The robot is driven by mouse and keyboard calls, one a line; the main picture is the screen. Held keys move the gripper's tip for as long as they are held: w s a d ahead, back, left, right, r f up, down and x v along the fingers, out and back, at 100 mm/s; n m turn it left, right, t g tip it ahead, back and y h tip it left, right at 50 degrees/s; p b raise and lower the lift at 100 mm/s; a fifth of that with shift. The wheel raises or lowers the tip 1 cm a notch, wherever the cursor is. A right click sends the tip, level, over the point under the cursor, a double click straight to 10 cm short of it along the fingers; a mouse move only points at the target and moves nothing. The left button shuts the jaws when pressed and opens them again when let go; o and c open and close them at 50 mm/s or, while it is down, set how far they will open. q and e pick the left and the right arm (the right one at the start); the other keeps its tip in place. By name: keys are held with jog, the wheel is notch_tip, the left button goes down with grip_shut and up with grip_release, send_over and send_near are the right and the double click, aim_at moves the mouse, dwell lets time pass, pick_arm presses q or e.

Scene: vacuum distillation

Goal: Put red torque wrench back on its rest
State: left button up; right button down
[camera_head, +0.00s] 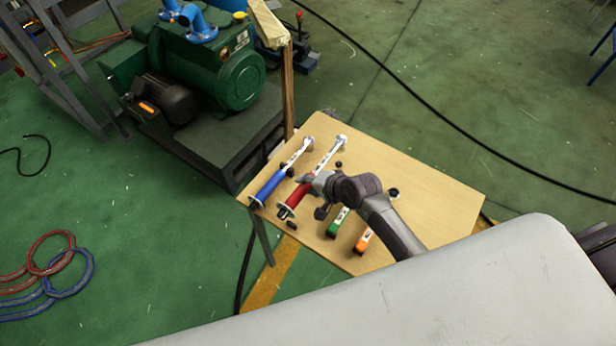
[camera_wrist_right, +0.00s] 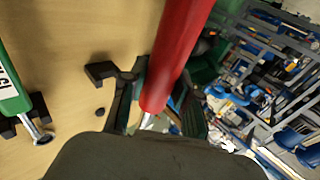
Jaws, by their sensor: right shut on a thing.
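The red torque wrench (camera_head: 297,195) has a red handle and a bright metal shaft and head, and lies roughly parallel to the blue one over the wooden table. My right gripper (camera_head: 308,181) is shut on its red handle. In the right wrist view the handle (camera_wrist_right: 178,50) runs between the two fingers of the gripper (camera_wrist_right: 160,105). A black rest piece (camera_wrist_right: 103,73) shows beside the left finger. I cannot tell whether the wrench touches its rest or hangs just above it. My left gripper is not in view.
A blue torque wrench (camera_head: 268,187) lies to the left on the table (camera_head: 436,205). Green (camera_head: 338,222) and orange (camera_head: 363,240) handled tools lie to the right, partly under my arm. A green pump (camera_head: 225,75) stands behind the table. The table's right side is clear.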

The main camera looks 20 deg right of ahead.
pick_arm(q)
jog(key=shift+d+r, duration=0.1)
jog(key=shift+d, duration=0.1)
pick_arm(e)
jog(key=shift+w+d+r, duration=0.15)
jog(key=shift+d, duration=0.05)
jog(key=shift+a, duration=0.1)
jog(key=shift+r+p, duration=0.1)
jog(key=shift+p, duration=0.3)
jog(key=shift+f+b, duration=2.25)
jog(key=shift+f, duration=0.8)
pick_arm(q)
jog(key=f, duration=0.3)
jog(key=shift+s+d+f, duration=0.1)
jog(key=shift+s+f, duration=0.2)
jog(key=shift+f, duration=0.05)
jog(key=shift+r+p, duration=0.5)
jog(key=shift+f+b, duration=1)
jog(key=shift+b, duration=0.05)
pick_arm(e)
jog(key=shift+f, duration=1.6)
